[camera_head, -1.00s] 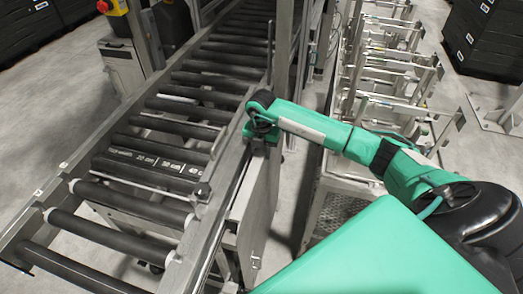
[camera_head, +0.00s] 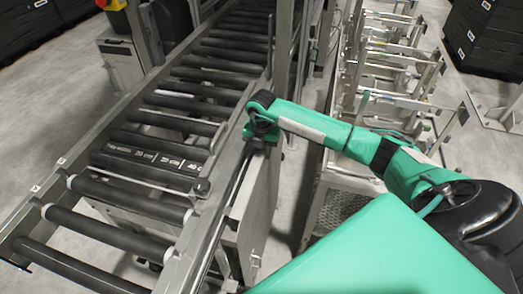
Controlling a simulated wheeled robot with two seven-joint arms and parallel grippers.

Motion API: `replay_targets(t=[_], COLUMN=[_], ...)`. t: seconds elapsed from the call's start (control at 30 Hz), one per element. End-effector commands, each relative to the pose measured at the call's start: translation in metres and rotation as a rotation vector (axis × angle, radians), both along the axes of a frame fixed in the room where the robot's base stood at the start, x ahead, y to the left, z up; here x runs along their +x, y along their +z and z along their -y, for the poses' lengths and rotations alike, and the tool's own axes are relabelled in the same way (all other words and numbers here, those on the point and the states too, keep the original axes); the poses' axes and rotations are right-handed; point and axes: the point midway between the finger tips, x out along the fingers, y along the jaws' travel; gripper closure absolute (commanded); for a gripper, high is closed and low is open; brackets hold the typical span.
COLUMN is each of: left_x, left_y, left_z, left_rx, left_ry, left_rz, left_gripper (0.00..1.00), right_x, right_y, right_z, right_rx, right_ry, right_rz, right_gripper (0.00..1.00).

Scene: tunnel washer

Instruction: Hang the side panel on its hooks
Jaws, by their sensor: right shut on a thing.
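The side panel (camera_head: 258,200) is a flat grey metal sheet. It stands close to upright along the right side of the roller conveyor (camera_head: 160,150). My right gripper (camera_head: 262,140) is at the panel's top edge, pointing down, and is shut on it. The fingertips are mostly hidden by the wrist. The hooks cannot be made out; the gap between the panel and the conveyor frame is too narrow to tell whether they touch. My left gripper is not in view.
A metal rack with several frames (camera_head: 385,90) stands to the right of the panel. A strip of bare floor (camera_head: 300,190) lies between them. A metal post (camera_head: 283,50) rises just beyond my gripper. Black crates (camera_head: 485,40) stand at the far right.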

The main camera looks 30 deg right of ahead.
Motion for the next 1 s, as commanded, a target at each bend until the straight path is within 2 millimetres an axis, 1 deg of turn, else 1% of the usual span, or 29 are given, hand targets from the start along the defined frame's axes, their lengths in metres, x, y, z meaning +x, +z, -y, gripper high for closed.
replay_targets(t=[0.03,0.27,0.3,0.37,0.4,0.43,0.77,0.83,0.93,1.0], left_x=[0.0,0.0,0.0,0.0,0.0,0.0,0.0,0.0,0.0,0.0], left_y=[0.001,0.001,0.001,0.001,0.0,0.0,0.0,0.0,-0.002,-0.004], left_z=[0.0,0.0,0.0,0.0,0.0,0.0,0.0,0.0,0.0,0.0], left_rx=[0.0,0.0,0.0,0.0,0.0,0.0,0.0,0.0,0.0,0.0], left_ry=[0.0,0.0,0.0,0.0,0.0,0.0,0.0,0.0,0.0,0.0], left_rz=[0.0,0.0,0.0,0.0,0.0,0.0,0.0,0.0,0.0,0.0], left_gripper=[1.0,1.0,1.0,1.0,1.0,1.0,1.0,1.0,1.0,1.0], right_x=[0.001,0.001,0.001,0.001,0.001,0.001,0.0,-0.001,-0.001,0.0], right_y=[0.003,0.003,0.003,0.003,0.002,0.002,0.0,-0.002,0.001,0.008], right_z=[0.0,0.0,0.0,0.0,0.0,0.0,-0.001,-0.001,-0.001,0.0], right_rx=[0.001,0.001,0.001,0.0,0.0,0.0,0.001,0.001,0.001,0.001], right_ry=[0.0,0.0,0.0,0.0,0.0,0.0,0.001,0.001,0.001,0.001], right_rz=[0.004,0.004,0.004,0.004,0.004,0.004,0.002,-0.003,-0.002,0.001], right_gripper=[1.0,1.0,0.64,0.52,0.44,0.42,0.42,0.42,0.42,0.42])
